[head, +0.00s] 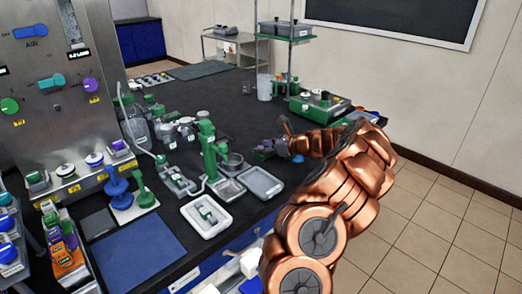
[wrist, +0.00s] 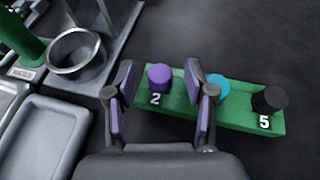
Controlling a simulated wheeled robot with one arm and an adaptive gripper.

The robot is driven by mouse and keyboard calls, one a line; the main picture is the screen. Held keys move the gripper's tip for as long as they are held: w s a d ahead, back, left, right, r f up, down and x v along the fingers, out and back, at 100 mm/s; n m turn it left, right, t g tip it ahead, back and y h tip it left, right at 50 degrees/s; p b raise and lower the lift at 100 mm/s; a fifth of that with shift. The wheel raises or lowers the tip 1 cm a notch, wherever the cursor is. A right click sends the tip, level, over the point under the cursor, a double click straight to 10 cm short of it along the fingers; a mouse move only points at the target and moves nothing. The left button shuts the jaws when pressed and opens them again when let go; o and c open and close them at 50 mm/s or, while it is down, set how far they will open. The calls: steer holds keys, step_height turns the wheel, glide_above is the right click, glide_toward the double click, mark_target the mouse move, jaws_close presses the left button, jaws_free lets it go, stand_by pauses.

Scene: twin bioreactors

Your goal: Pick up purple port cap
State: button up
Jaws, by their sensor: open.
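The purple port cap (wrist: 159,76) sits upright on a green rack (wrist: 240,119) above the label "2". My gripper (wrist: 163,100) is open in the wrist view, with one finger on each side of the purple cap and the cap between and beyond the fingertips. I cannot tell how high the fingers are above the rack. A cyan cap (wrist: 217,87), partly hidden by the right finger, and a black cap (wrist: 270,100) by the label "5" share the rack. In the head view my gripper (head: 285,141) is at the bench's right edge, small and partly hidden by my copper arm.
A grey tray (wrist: 45,138) and a metal cup ring (wrist: 73,53) lie left of my gripper. The dark bench (wrist: 285,40) beyond the rack is clear. A green box (head: 320,105) stands farther back on the bench.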

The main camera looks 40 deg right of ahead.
steer(key=c, duration=0.9)
steer(key=shift+c, duration=0.2)
